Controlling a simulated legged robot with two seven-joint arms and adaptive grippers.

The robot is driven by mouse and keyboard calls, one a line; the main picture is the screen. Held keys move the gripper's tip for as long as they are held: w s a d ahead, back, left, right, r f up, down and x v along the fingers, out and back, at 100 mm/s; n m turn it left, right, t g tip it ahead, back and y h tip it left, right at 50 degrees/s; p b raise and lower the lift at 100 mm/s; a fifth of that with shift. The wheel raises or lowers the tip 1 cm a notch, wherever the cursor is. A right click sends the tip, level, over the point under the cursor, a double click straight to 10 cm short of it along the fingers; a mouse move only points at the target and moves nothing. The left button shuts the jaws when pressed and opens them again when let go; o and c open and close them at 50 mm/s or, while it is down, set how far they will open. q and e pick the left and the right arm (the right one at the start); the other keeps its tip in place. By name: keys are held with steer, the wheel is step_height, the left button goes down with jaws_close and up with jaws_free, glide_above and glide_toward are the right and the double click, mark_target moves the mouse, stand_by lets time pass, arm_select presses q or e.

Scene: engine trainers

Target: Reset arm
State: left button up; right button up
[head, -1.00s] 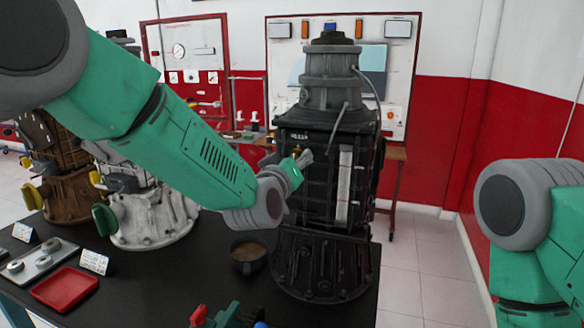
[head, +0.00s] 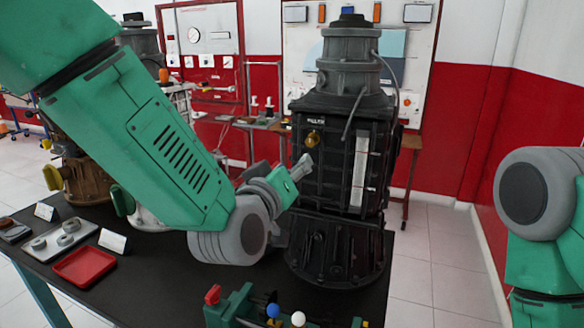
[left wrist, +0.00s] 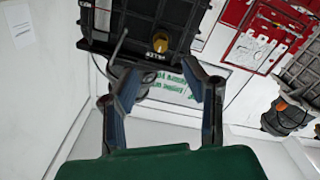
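My left gripper (head: 302,167) is in front of the left face of the tall black engine trainer (head: 338,205), beside and below a brass plug (head: 313,138). In the left wrist view its two fingers (left wrist: 163,82) are spread with nothing between them. The brass plug (left wrist: 160,39) shows beyond the fingers on the dark housing. My right arm (head: 545,215) is at the right edge of the head view; its gripper is outside the picture.
The black table (head: 140,290) carries a red tray (head: 85,266), a grey tray with round parts (head: 64,238) and white cards. A green fixture (head: 235,305) with coloured knobs stands at the front. Other trainers (head: 85,178) stand behind my left arm. A red and white wall is behind.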

arm_select(q)
steer(key=s+a+f+g+y+b, duration=0.15)
steer(key=s+a+f, duration=0.25)
steer(key=f, duration=0.6)
steer(key=s+a+f+m+g+b, duration=0.1)
steer(key=s+a+f+g, duration=0.2)
steer(key=f, duration=0.7)
steer(key=s+a+f+g+y+b, duration=0.1)
steer(key=s+a+f+g, duration=0.25)
steer(key=f, duration=0.65)
steer(key=s+a+f+g+y+b, duration=0.1)
steer(key=s+a+f, duration=0.3)
steer(key=s, duration=0.5)
steer(key=s+a+f+m+g+y+b, duration=0.1)
steer(key=s+a+f+g, duration=0.3)
steer(key=s+f, duration=0.3)
steer(key=s+a+f+g+y, duration=0.1)
steer(key=s+a+f+g, duration=0.2)
steer(key=s+a+f, duration=0.3)
steer(key=s, duration=0.5)
steer(key=shift+s+f+m+b, duration=0.25)
steer(key=shift+f+m+b, duration=0.05)
steer(key=shift+m+b, duration=0.1)
steer(key=shift+a, duration=0.1)
